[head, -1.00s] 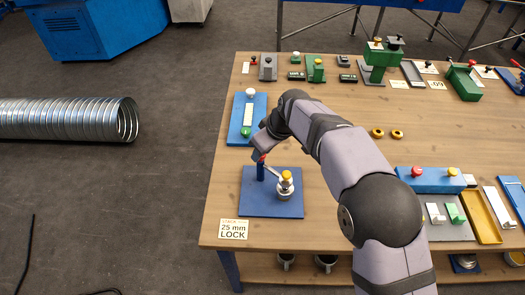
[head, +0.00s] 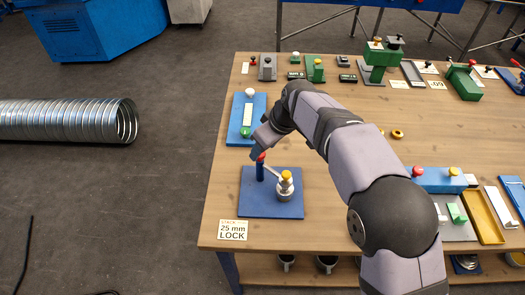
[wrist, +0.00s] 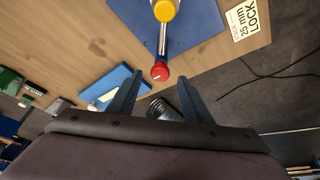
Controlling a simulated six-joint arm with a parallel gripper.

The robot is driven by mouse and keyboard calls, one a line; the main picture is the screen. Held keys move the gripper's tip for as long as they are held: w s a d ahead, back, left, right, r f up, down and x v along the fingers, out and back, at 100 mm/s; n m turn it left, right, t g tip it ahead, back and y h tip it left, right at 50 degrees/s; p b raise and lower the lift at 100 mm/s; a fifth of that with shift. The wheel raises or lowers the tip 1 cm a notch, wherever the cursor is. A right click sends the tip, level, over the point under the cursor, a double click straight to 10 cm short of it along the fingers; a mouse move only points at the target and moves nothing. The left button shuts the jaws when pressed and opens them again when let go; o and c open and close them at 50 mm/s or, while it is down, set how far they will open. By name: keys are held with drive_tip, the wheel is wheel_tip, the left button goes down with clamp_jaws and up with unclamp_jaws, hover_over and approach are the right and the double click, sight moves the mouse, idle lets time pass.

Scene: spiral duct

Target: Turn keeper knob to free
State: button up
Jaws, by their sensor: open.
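A blue plate (head: 255,205) near the table's front left carries a blue post (head: 260,172) with a red knob (head: 262,156) on top. Beside it on the plate stands a metal piece (head: 284,190) topped by a yellow knob (head: 286,175). A metal bar (head: 272,172) reaches from it towards the red knob. In the wrist view the red knob (wrist: 160,72), with a white line on it, appears between or just beyond the tips of my open gripper (wrist: 160,80). Contact cannot be told. Which knob is the keeper is not marked.
A "25 mm LOCK" card (head: 232,230) lies in front of the plate. Another blue plate (head: 246,119) with white and green knobs lies behind. A blue block with red and yellow knobs (head: 440,180) stands to the right.

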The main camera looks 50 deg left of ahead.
drive_tip(key=shift+b+v, duration=0.65)
drive_tip(key=shift+v, duration=1.8)
drive_tip(key=w+d+f+m+h, duration=0.1)
drive_tip(key=w+d+m, duration=0.2)
drive_tip(key=d, duration=0.7)
drive_tip(key=w+d+f+m+t+h, duration=0.1)
drive_tip(key=w+d+f+m, duration=0.2)
drive_tip(key=d, duration=0.7)
drive_tip(key=w+d+m+h, duration=0.1)
drive_tip(key=w+d+m, duration=0.25)
drive_tip(key=d, duration=0.65)
drive_tip(key=s+d+f+m, duration=0.2)
drive_tip(key=s+d+m, duration=0.1)
drive_tip(key=d, duration=0.4)
drive_tip(key=s+d+f+m+h, duration=0.1)
drive_tip(key=s+d+f+m, duration=0.1)
drive_tip(key=s+d, duration=0.4)
drive_tip(key=s+d+f+m+g, duration=0.1)
drive_tip(key=s+d+f+m, duration=0.1)
drive_tip(key=d, duration=0.8)
drive_tip(key=s+m, duration=0.1)
drive_tip(key=s, duration=0.1)
drive_tip(key=shift+s+d+f+m+h, duration=0.25)
drive_tip(key=shift+s+m+h, duration=0.05)
drive_tip(key=shift+m, duration=0.05)
